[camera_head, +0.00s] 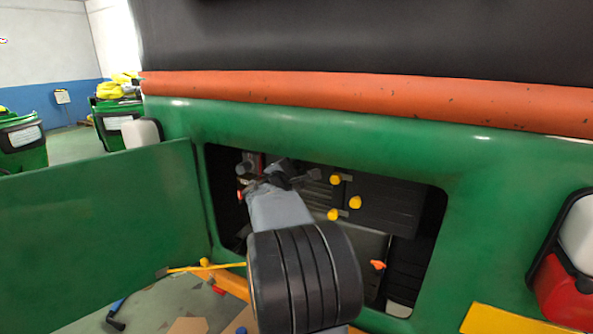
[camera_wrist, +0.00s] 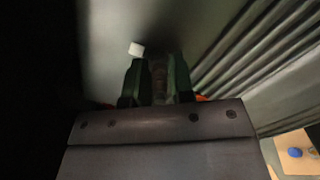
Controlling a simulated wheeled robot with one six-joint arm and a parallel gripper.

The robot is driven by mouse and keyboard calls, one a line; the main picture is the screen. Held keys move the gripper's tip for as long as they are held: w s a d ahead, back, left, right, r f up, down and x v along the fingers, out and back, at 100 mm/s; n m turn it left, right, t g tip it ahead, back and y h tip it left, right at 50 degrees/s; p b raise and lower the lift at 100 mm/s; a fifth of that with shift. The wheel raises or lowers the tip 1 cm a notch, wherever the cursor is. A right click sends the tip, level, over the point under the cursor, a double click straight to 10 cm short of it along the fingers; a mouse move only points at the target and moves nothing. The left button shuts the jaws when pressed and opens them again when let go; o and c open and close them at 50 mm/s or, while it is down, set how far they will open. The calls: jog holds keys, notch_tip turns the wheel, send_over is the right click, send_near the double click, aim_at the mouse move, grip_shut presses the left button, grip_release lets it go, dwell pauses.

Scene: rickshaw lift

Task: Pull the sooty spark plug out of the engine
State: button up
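My gripper (camera_wrist: 157,72) reaches inside the engine opening. In the wrist view its two dark green fingers stand apart, with only a dark shadowy area seen between them. A small white piece (camera_wrist: 136,49) shows just beyond the left fingertip; I cannot tell whether it is part of the spark plug. I cannot make out the sooty spark plug for certain in either view. In the head view my arm covers much of the left part of the engine bay (camera_head: 400,215), and the fingertips are too small and dark to read.
The green body panel (camera_head: 320,125) frames the opening closely. An open green door (camera_head: 100,235) stands at left. Yellow caps (camera_head: 355,202) and an orange part (camera_head: 377,265) sit right of my arm. A ribbed grey part (camera_wrist: 240,50) lies right of my fingers. Tools lie on the floor below.

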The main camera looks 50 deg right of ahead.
jog(key=c, duration=0.4)
grip_shut()
jog(key=shift+a, duration=0.2)
jog(key=shift+b+v, duration=0.85)
jog(key=shift+v, duration=1)
jog(key=shift+a, duration=0.1)
jog(key=shift+b+v, duration=0.65)
jog(key=shift+v, duration=1.8)
